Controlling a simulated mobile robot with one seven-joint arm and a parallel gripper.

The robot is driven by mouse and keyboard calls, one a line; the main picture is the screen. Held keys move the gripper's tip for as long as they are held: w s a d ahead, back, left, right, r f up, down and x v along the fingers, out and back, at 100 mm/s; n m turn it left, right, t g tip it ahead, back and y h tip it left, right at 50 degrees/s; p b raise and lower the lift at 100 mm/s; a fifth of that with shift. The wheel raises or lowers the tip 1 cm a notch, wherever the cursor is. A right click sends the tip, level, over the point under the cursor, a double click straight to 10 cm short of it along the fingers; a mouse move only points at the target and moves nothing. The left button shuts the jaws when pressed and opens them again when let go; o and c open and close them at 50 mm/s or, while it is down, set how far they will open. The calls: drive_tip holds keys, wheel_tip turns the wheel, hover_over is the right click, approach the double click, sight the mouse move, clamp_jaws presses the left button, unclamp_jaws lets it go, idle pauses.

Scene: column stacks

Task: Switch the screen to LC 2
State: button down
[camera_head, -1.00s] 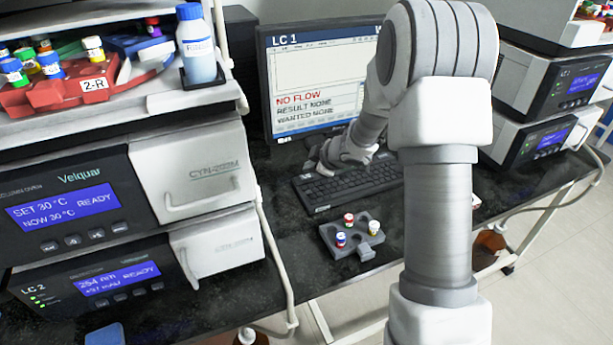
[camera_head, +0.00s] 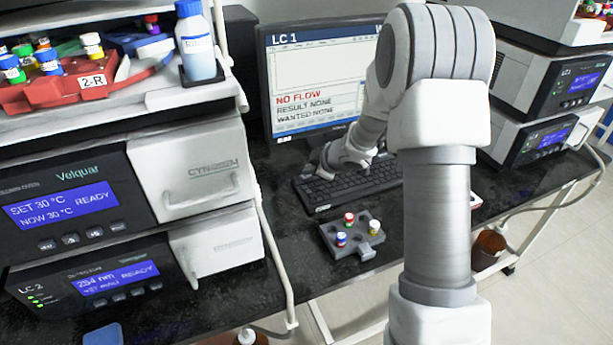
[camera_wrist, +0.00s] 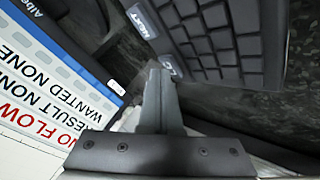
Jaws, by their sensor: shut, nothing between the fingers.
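The screen (camera_head: 330,55) stands at the back of the bench, headed "LC 1", with red "NO FLOW" and "RESULT NONE", "WANTED NONE" below. It also shows at the left of the wrist view (camera_wrist: 50,85). The black keyboard (camera_head: 350,188) lies in front of it. In the wrist view the keyboard (camera_wrist: 215,40) has a key marked "NEXT" (camera_wrist: 143,20) and a key marked "LC" (camera_wrist: 177,68) beside my fingertips. My gripper (camera_wrist: 160,75) is shut and empty at the keyboard's left end; the head view shows it (camera_head: 322,170) there too. I cannot tell whether it touches a key.
A grey vial holder (camera_head: 352,240) with several capped vials sits in front of the keyboard. Instrument stacks stand at left (camera_head: 70,210) and right (camera_head: 550,85). A red tray (camera_head: 60,92) and a bottle (camera_head: 198,50) are on the left stack.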

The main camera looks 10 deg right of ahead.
sight(310, 180)
drive_tip(key=shift+f, duration=0.3)
drive_tip(key=shift+r, duration=0.1)
idle(0.3)
drive_tip(key=shift+r+p, duration=0.8)
drive_tip(key=shift+p, duration=0.05)
wheel_tip(310, 180, up, 5)
drive_tip(key=p, duration=0.5)
idle(0.9)
idle(0.5)
